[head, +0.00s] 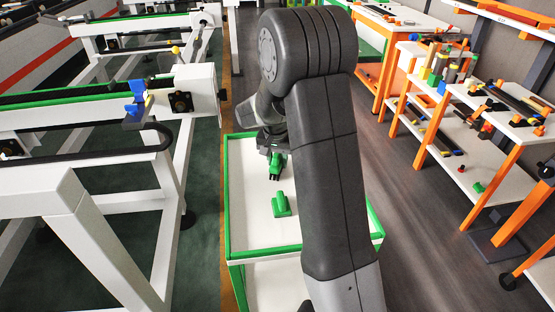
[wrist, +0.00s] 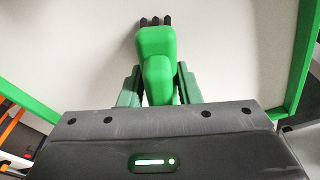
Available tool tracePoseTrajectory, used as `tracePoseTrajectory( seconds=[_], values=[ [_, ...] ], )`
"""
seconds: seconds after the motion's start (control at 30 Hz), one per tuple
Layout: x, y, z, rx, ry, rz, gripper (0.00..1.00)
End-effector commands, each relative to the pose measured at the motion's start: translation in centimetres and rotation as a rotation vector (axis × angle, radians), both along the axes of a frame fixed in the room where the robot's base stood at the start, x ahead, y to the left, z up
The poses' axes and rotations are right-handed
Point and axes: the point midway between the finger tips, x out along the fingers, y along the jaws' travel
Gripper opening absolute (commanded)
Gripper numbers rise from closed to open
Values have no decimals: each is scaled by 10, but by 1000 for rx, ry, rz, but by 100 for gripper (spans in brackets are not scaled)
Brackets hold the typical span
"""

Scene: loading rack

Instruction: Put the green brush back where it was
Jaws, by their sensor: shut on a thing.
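The green brush (wrist: 155,45) sits between the two fingers of my gripper (wrist: 159,82) in the wrist view. Its dark tips point to the top of that view. In the head view my gripper (head: 270,150) is over the far half of a white cart top (head: 245,215), with the green brush (head: 276,165) at its end. A separate green piece (head: 282,206) lies on the cart top, nearer the camera. I cannot tell whether the brush touches the surface.
The cart top has a raised green rim (head: 268,250) and is otherwise bare where visible; my arm hides its right part. White frames (head: 190,85) stand on the left. Orange and white shelves (head: 465,150) with several blocks stand on the right, across a clear floor.

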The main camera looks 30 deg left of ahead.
Motion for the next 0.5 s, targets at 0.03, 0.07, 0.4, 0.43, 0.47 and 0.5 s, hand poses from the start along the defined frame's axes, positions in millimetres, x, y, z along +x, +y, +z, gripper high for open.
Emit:
tracePoseTrajectory(
  seconds=[0.03, 0.07, 0.4, 0.43, 0.47, 0.5],
  values=[
    [0, 0, -3, 0, 0, 0, 6],
    [0, 0, -4, 0, 0, 0, 6],
    [0, 0, -2, 0, 0, 0, 52],
    [0, 0, -2, 0, 0, 0, 52],
    [0, 0, -2, 0, 0, 0, 52],
    [0, 0, -1, 0, 0, 0, 52]
  ],
)
